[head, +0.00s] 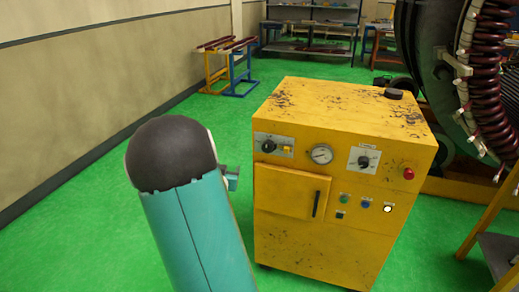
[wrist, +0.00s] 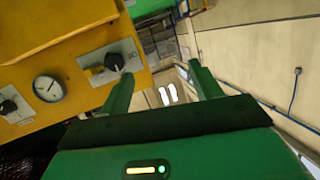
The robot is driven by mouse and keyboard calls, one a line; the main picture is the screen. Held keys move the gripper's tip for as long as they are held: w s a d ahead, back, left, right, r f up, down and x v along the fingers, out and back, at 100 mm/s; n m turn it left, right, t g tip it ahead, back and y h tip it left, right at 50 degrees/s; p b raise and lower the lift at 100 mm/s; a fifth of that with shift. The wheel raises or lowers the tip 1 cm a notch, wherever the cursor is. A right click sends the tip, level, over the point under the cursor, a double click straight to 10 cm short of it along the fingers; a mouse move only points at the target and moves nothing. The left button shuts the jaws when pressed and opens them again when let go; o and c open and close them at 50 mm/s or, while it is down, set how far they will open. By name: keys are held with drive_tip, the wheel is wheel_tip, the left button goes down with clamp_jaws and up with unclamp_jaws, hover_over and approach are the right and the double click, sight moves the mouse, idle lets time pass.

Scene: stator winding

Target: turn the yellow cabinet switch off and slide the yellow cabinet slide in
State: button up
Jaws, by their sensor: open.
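The yellow cabinet (head: 340,110) stands to the right of my arm in the head view. Its upper left panel has a black rotary switch (head: 268,146) with a small yellow slide (head: 286,150) just to its right. Switch angle and slide position are too small to read. In the wrist view the picture looks roughly upside down. A black knob (wrist: 114,62) on a grey plate, probably the same switch, is close to the left finger. My gripper (wrist: 161,70) is open with nothing between its fingers. In the head view my arm hides most of it.
A round gauge (head: 321,154) sits between the switch panel and another black knob (head: 364,162). A large coil machine (head: 485,80) stands behind right. Green floor lies free at left.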

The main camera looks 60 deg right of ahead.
sight(266, 149)
drive_tip(key=s+d+f+m+g+h, duration=0.1)
drive_tip(key=s+d+f+g+h, duration=0.2)
drive_tip(key=s+d, duration=0.45)
drive_tip(key=shift+h, duration=0.3)
drive_tip(key=d, duration=0.4)
drive_tip(key=w+d, duration=0.1)
drive_tip(key=d, duration=0.3)
drive_tip(key=w+d+r, duration=0.1)
drive_tip(key=d, duration=0.3)
drive_tip(key=shift+d, duration=0.35)
drive_tip(key=c, duration=1)
